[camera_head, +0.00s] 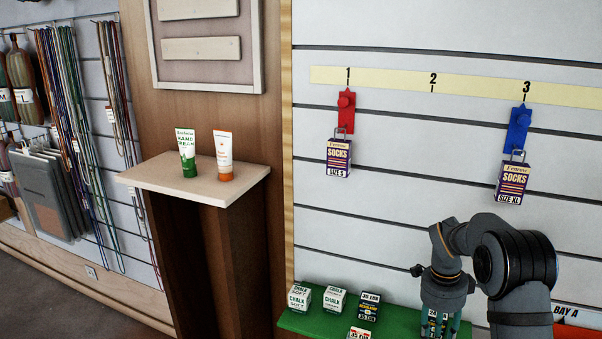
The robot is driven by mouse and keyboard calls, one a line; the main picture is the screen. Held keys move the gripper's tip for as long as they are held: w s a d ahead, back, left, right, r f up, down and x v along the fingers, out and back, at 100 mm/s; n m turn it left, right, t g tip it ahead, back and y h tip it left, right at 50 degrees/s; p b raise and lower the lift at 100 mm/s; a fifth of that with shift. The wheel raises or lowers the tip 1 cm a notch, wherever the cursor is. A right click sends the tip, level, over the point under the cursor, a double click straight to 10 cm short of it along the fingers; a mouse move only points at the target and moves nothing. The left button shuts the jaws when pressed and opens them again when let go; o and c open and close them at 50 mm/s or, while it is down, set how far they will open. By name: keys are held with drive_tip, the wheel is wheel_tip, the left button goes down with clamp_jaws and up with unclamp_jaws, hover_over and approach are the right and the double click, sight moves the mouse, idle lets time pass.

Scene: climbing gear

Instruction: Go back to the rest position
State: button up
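My gripper (440,327) points down over the right part of the green shelf (398,322), at the lower right of the head view. A dark box with yellow print (437,322) shows between its fingers. The fingertips run close to the picture's bottom edge, so I cannot tell whether they grip this box or stand around it. My arm reaches in from the lower right.
A socks box size S (339,155) hangs from a red hook (346,110) under 1. A socks box size XL (512,180) hangs from a blue hook (518,128) under 3. Chalk boxes (299,297) stand on the shelf. Two tubes stand on a ledge (238,187).

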drive_tip(key=s+a+r+n+p, duration=0.5)
drive_tip(key=r+n, duration=0.1)
drive_tip(key=r, duration=0.3)
drive_tip(key=s+a+r+n+p, duration=0.5)
drive_tip(key=s+r+n, duration=0.1)
drive_tip(key=r, duration=0.2)
drive_tip(key=s+a+r+n+t+p, duration=0.1)
drive_tip(key=s+a+r+n+p, duration=0.3)
drive_tip(key=r, duration=0.5)
drive_tip(key=s+a+n, duration=0.1)
drive_tip(key=s+n, duration=0.1)
drive_tip(key=n, duration=0.1)
drive_tip(key=shift+s+a+r+p, duration=0.15)
drive_tip(key=shift+s+r+p, duration=0.05)
drive_tip(key=shift+r+p, duration=0.2)
drive_tip(key=shift+s+f, duration=0.1)
drive_tip(key=shift+f, duration=0.05)
